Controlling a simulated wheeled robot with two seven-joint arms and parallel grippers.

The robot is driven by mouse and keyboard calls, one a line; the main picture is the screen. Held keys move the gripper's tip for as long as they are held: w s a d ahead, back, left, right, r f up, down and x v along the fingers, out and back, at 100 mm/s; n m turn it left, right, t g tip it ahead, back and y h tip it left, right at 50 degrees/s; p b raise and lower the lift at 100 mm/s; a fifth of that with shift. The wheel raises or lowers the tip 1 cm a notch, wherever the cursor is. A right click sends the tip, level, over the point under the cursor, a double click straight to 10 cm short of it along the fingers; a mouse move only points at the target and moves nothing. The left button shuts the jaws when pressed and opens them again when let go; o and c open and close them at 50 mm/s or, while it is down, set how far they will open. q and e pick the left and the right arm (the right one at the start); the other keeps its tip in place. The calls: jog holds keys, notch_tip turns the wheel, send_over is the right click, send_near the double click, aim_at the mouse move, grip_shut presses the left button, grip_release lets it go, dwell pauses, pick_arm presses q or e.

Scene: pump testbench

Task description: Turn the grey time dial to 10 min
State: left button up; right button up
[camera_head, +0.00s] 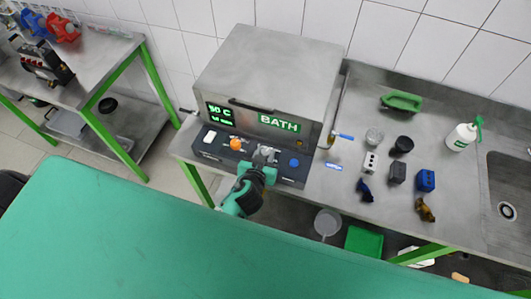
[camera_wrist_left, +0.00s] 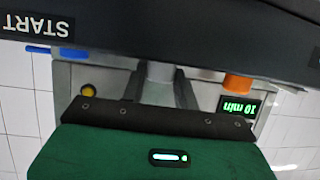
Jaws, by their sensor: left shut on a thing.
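The grey time dial (camera_head: 265,152) is on the dark front panel of the steel bath (camera_head: 270,75), between an orange dial (camera_head: 236,144) and a blue button (camera_head: 294,163). My left gripper (camera_head: 262,161) reaches up to the panel and is shut on the grey dial, partly hiding it. In the left wrist view, which is upside down, the two dark fingers (camera_wrist_left: 161,90) stand on either side of the grey dial (camera_wrist_left: 160,74). The green display (camera_wrist_left: 239,107) there reads 10 min. In the head view the display (camera_head: 220,114) shows 50 C above a small minutes line. My right gripper is not in view.
A white switch (camera_head: 209,137) is left of the orange dial (camera_wrist_left: 237,82). A blue-handled valve (camera_head: 343,136) is right of the bath. Cups, small blocks and a spray bottle (camera_head: 461,136) stand on the bench further right. A green surface (camera_head: 110,245) fills the near left.

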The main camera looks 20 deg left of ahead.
pick_arm(q)
jog(key=shift+a+r+m+h+p, duration=0.1)
jog(key=shift+a+m+h+p, duration=0.05)
jog(key=shift+m+h+p, duration=0.55)
jog(key=shift+a+m+h+p, duration=0.1)
jog(key=shift+m+h+p, duration=0.35)
jog(key=shift+m+h, duration=0.35)
jog(key=o, duration=1)
jog(key=shift+s+g, duration=0.3)
jog(key=shift+s, duration=0.15)
jog(key=shift+a+b+v, duration=0.1)
jog(key=shift+b+v, duration=1.1)
jog(key=shift+v, duration=2)
jog(key=shift+a+b+v, duration=0.15)
jog(key=shift+b+v, duration=1.05)
jog(key=shift+v, duration=2.05)
jog(key=shift+w, duration=0.1)
